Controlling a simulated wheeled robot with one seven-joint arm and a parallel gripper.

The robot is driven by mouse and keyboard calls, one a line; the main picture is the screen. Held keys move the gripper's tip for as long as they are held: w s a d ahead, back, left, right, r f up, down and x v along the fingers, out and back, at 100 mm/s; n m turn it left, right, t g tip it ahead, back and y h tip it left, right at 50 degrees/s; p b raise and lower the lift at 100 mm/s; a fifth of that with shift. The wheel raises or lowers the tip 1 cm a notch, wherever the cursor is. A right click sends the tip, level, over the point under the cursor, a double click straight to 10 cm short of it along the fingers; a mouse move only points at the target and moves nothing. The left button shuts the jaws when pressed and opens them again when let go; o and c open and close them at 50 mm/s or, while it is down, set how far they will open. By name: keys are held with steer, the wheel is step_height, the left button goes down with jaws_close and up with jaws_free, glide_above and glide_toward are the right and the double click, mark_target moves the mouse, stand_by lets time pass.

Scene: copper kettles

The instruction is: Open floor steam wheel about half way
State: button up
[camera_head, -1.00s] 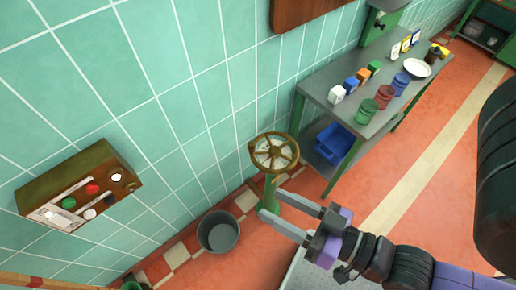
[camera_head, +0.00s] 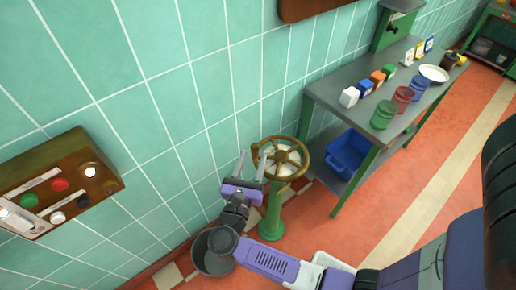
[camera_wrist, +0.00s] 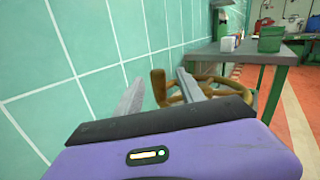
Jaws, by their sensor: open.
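The floor steam wheel (camera_head: 283,157) is a brown spoked handwheel on a green pedestal (camera_head: 271,215), standing near the tiled wall. In the wrist view the wheel (camera_wrist: 222,88) lies ahead and to the right. I cannot tell whether a finger touches the rim.
A grey bucket (camera_head: 212,252) stands on the floor below my arm. A metal table (camera_head: 338,92) with cans and boxes is to the right, with a blue bin (camera_head: 347,152) on its lower shelf. A control box (camera_head: 60,185) hangs on the wall at left.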

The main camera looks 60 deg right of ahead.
steer(key=shift+w+d+f+m+g, duration=0.1)
steer(key=shift+w+f+m+g, duration=0.15)
steer(key=shift+f+m, duration=0.2)
steer(key=shift+w+d+f+m+g, duration=0.1)
steer(key=shift+w+f+m+g, duration=0.15)
steer(key=shift+f+m, duration=0.15)
steer(key=shift+p+x, duration=0.4)
steer(key=shift+x, duration=3.4)
jaws_close()
